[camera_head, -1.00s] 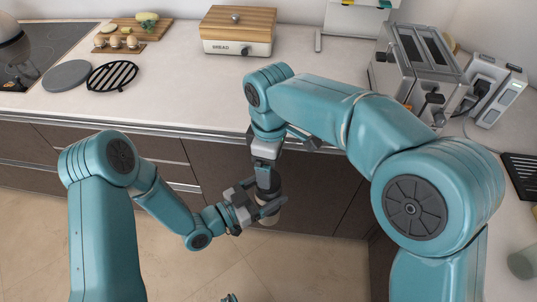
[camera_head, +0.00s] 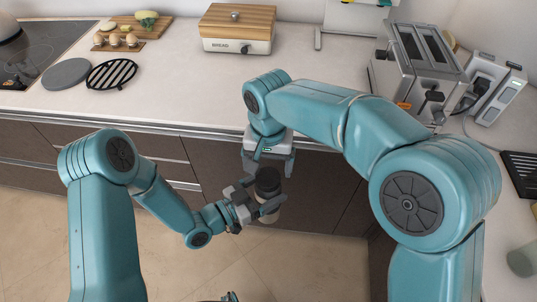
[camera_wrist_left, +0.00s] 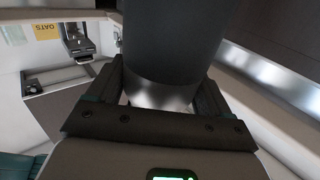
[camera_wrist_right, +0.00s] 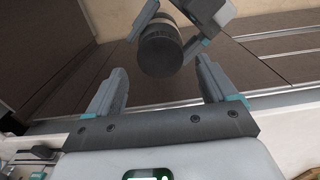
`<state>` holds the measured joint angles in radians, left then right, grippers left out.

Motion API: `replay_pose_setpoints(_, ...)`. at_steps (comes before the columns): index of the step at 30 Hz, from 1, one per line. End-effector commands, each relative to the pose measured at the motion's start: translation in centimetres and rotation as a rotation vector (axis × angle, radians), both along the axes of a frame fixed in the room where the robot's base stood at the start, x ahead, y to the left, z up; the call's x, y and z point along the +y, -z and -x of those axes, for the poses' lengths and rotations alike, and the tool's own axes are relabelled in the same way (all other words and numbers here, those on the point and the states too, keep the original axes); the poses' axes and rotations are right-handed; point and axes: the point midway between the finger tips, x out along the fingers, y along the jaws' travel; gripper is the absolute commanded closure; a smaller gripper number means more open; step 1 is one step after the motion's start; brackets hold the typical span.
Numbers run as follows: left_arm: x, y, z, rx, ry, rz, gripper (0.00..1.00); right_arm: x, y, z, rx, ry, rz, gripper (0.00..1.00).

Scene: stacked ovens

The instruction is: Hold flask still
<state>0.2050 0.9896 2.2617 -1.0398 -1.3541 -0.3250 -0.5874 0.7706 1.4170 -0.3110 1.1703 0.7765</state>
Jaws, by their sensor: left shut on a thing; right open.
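The flask (camera_head: 268,186) has a dark ribbed cap and a lighter metallic lower body. It is held in the air in front of the drawer fronts. My left gripper (camera_head: 262,203) is shut on the flask's body from the left. In the left wrist view the flask (camera_wrist_left: 165,50) fills the space between the fingers, with the metallic part low between them. My right gripper (camera_head: 270,166) is above the flask, open and empty. In the right wrist view the flask's round dark cap (camera_wrist_right: 160,55) lies beyond the open fingers (camera_wrist_right: 162,85), apart from them.
The counter edge (camera_head: 150,128) runs behind both grippers. On the counter stand a bread box (camera_head: 237,32), a toaster (camera_head: 420,60), a black trivet (camera_head: 111,74) and a grey round plate (camera_head: 66,74). The floor below the flask is clear.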

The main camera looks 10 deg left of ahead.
Motion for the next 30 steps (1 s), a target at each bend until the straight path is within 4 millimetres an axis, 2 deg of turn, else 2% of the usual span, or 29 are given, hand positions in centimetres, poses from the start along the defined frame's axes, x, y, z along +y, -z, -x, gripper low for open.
replay_pose_setpoints(3, 0.0, -0.1, 0.0, -0.003, 0.000, 0.002, 1.00, 0.0, 2.0, 0.1, 0.003, -0.001, 0.001, 0.15)
replay_pose_setpoints(7, 0.0, -0.1, 0.0, -0.003, 0.000, 0.002, 1.00, 0.0, 3.5, 0.1, 0.003, 0.000, 0.001, 0.15)
replay_pose_setpoints(12, 0.0, -0.1, 0.0, -0.003, 0.000, 0.002, 1.00, 0.0, 4.2, 0.0, 0.001, -0.001, -0.001, 0.15)
replay_pose_setpoints(18, 0.0, -0.1, 0.0, -0.003, 0.000, 0.002, 1.00, 0.0, 4.2, 0.0, 0.001, -0.001, -0.001, 0.15)
replay_pose_setpoints(20, 0.0, -0.1, 0.0, -0.003, 0.000, 0.002, 1.00, 0.0, 4.2, 0.0, 0.001, -0.001, -0.001, 0.31)
replay_pose_setpoints(21, 0.0, -0.1, 0.0, -0.003, 0.000, 0.002, 1.00, 0.0, 4.2, 0.0, 0.001, -0.001, -0.001, 0.44)
replay_pose_setpoints(24, 0.0, -0.1, 0.0, -0.003, 0.000, 0.002, 1.00, 0.0, 4.2, 0.0, 0.000, -0.001, -0.001, 0.74)
replay_pose_setpoints(27, 0.0, -0.1, 0.0, -0.003, 0.000, 0.002, 1.00, 0.0, 4.2, 0.0, 0.000, -0.012, -0.001, 0.75)
replay_pose_setpoints(30, 0.0, -0.1, 0.0, -0.003, 0.000, 0.002, 1.00, 0.0, 4.2, 0.0, 0.000, -0.119, -0.001, 0.75)
